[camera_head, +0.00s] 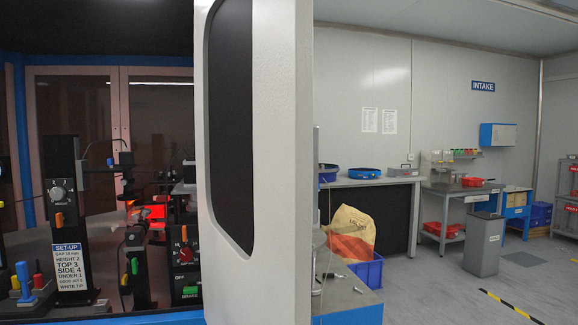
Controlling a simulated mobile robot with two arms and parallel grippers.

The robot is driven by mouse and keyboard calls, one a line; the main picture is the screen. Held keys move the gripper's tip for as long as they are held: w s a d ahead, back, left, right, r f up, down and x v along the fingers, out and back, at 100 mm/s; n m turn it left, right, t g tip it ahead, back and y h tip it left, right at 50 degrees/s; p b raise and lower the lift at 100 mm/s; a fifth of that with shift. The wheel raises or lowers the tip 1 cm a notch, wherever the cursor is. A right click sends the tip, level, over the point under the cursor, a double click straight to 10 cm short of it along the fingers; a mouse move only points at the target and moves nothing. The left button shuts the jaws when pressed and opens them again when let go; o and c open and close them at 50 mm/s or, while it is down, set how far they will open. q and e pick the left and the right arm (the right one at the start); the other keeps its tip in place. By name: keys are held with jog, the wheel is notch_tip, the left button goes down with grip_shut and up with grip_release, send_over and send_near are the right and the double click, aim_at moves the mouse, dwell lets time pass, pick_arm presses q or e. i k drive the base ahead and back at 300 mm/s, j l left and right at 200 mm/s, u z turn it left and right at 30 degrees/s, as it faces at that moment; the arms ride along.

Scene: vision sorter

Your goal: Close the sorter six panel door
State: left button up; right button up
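A white door panel (277,175) with a dark, round-cornered window (232,120) stands upright in the middle of the head view, very close to me. It is seen at a steep angle and stands out from the machine, so it is open. To its left the dark inside of the sorter (100,220) is uncovered. No panel number can be read on the door. The door hides part of the room and machine behind it. Neither of my grippers shows clearly in this view.
Inside the machine stand black posts with knobs, a "SET-UP" card (69,270) and a red-lit part (153,212). Right of the door are a blue crate (356,270) with a sack (352,232), benches, and a grey bin (482,245). Open floor lies at the lower right.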

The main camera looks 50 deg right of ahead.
aim_at(256, 138)
jog(key=i+l, duration=0.1)
jog(key=l, duration=0.3)
jog(key=i+l, duration=0.1)
jog(key=l, duration=0.75)
jog(key=i+l, duration=0.15)
jog(key=l, duration=0.3)
jog(key=u, duration=0.5)
